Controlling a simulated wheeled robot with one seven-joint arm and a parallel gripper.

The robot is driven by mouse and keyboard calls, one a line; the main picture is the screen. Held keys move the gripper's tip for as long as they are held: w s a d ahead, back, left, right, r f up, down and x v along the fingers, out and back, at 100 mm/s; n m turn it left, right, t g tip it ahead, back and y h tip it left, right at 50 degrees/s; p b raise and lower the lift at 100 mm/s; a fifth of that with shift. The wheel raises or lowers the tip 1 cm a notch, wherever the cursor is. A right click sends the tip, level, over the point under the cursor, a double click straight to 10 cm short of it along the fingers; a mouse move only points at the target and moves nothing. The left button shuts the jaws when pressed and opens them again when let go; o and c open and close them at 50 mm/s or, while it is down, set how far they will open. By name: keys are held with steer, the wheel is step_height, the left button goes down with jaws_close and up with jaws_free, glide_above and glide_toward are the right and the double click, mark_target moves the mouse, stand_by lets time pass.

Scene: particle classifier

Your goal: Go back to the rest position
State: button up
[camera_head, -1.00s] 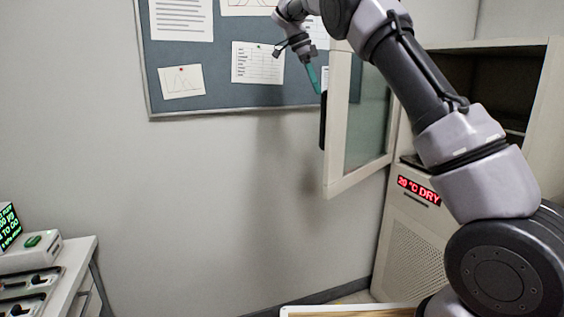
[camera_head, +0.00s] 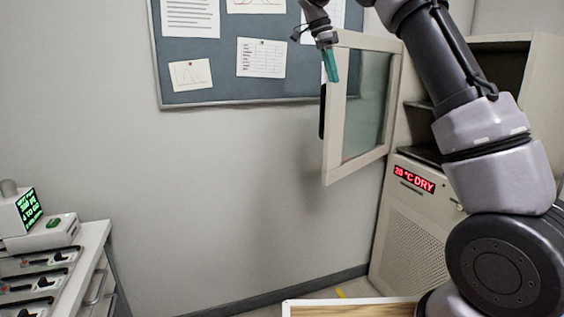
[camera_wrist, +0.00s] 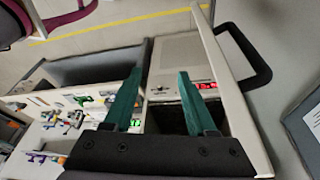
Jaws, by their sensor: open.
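My gripper (camera_head: 330,66) shows at the upper middle of the head view, in front of the open glass door (camera_head: 365,105) of the cabinet. In the wrist view its two green fingers (camera_wrist: 160,102) stand wide apart with nothing between them. The cabinet (camera_head: 408,235) with the red "DRY" display (camera_head: 414,179) is at the right, partly hidden by my arm. In the wrist view the door (camera_wrist: 236,95) with its black handle (camera_wrist: 245,55) lies to the right of the fingers.
A white bench with an instrument and green screen (camera_head: 30,208) is at the lower left. A pinboard (camera_head: 225,85) hangs on the back wall. A wood-topped surface with a white rim (camera_head: 300,303) is at the bottom.

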steer(key=s+d+r+n+t+y, duration=0.1)
steer(key=s+d+r+n+y, duration=0.15)
steer(key=s+d, duration=0.35)
steer(key=s+d+r+n+t+y, duration=0.1)
steer(key=s+d+r+n, duration=0.2)
steer(key=s, duration=0.5)
steer(key=s+f+n+t+y, duration=0.1)
steer(key=s+f, duration=0.4)
steer(key=s, duration=0.5)
steer(key=s+f+n+t+y, duration=0.1)
steer(key=s+f+n+t, duration=0.3)
steer(key=s, duration=0.7)
steer(key=shift+d+f+n, duration=0.2)
steer(key=shift+f+n, duration=0.25)
steer(key=shift+n, duration=0.8)
